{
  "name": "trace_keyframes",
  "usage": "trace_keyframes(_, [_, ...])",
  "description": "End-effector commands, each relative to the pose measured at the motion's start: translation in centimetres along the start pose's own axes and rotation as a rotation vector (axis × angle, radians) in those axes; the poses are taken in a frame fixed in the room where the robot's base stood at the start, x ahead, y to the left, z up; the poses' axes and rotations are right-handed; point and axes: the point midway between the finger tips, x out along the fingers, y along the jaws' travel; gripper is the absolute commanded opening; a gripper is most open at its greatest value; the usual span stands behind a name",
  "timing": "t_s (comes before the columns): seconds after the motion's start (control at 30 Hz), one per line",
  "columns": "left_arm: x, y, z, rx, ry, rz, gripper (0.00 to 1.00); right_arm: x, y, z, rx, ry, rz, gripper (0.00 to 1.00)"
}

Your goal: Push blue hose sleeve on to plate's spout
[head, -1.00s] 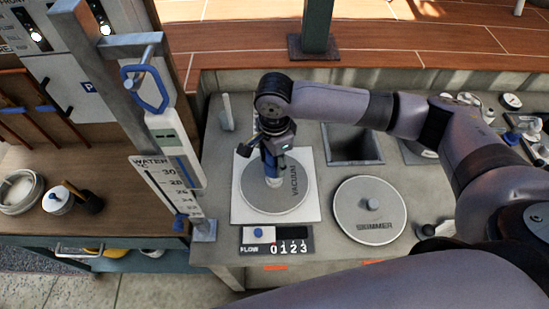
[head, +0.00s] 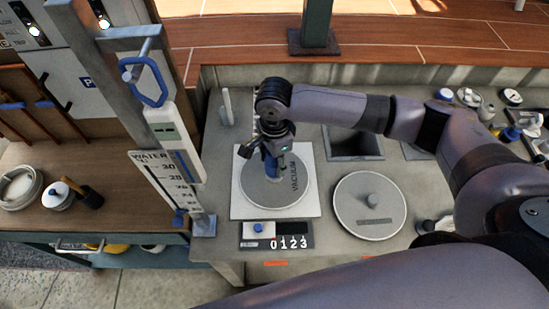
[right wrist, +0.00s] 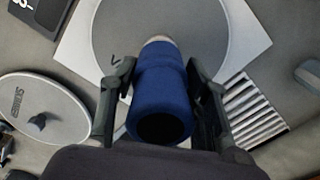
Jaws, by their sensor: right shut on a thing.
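The round grey plate marked VACUUM (head: 258,192) lies on a white square sheet on the counter. My right gripper (head: 272,155) is above its middle, shut on the blue hose sleeve (head: 271,169). In the right wrist view, the fingers are on both sides of the sleeve (right wrist: 160,92), whose dark open end faces the camera. The plate (right wrist: 215,30) lies behind it. A pale piece of the spout (right wrist: 157,41) shows at the sleeve's far end. The sleeve is in line with the spout and seems to meet it; how far it is over it is hidden. My left gripper is not in view.
A round SKIMMER lid (head: 370,212) lies to the right of the plate. A square opening (head: 353,143) is behind it. The FLOW panel (head: 276,236) is in front of the plate. The water gauge post (head: 165,165) stands at the left.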

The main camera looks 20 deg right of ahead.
Motion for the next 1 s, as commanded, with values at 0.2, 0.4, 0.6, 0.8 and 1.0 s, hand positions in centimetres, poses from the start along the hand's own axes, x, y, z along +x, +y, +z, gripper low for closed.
trace_keyframes(0.2, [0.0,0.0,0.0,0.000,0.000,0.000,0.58,0.1,0.0,0.0,0.000,0.000,0.000,0.15])
trace_keyframes(0.4, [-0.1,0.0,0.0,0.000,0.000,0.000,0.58,0.7,0.0,0.0,0.000,-0.001,0.000,0.15])
trace_keyframes(0.6, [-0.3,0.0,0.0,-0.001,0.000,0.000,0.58,1.5,0.0,0.0,0.001,0.000,0.000,0.15])
trace_keyframes(0.8, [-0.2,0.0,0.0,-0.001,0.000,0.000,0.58,1.6,-0.1,0.0,0.000,0.000,-0.001,0.15])
trace_keyframes(1.0, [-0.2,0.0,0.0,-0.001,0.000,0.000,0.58,1.6,0.0,0.0,0.000,0.000,-0.001,0.15])
